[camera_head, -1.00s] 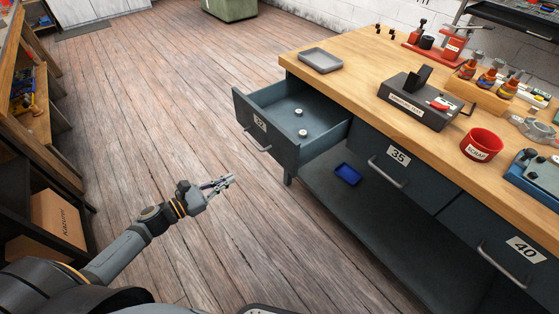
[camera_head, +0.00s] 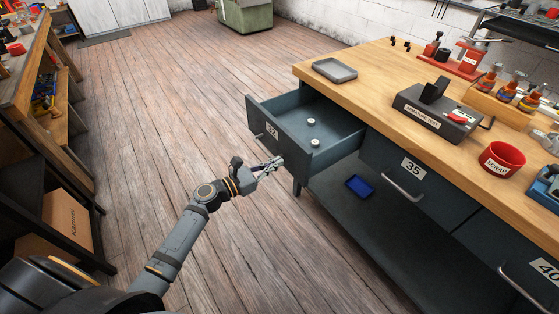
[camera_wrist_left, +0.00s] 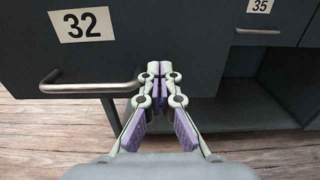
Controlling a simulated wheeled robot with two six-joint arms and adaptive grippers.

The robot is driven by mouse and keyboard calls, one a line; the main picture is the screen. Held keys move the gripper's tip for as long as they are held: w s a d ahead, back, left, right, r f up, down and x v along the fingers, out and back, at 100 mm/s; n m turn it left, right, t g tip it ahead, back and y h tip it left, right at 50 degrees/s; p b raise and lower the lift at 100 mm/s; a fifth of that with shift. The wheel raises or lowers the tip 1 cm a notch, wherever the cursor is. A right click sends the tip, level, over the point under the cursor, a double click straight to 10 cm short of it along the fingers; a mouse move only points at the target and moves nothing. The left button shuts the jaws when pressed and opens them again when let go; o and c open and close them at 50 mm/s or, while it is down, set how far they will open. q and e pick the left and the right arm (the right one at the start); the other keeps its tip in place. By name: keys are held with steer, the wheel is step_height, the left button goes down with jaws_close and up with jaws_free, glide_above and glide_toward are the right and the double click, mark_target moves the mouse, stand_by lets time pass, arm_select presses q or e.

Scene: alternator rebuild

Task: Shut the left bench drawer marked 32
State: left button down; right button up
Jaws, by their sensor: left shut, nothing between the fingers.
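The left bench drawer marked 32 (camera_head: 281,133) stands pulled out from the bench, with two small pale cylindrical parts inside. Its front, number label and bar handle (camera_wrist_left: 92,87) fill the upper left of the left wrist view. My left gripper (camera_head: 276,163) is shut and empty. In the head view it is at the lower right part of the drawer front, and in the left wrist view its fingertips (camera_wrist_left: 160,68) are right of the handle, near the front's right edge. I cannot tell whether they touch the front. My right gripper is not in view.
The wooden bench top (camera_head: 373,74) carries a grey tray (camera_head: 334,70), a red scrap cup (camera_head: 502,158) and a dark test fixture (camera_head: 436,108). Drawer 35 (camera_head: 412,172) is shut. A blue tray (camera_head: 359,186) lies on the lower shelf. The floor left of the bench is clear.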

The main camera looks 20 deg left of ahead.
arm_select(q)
steer(key=shift+x, duration=0.95)
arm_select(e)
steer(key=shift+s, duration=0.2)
arm_select(q)
steer(key=shift+w+d, duration=0.1)
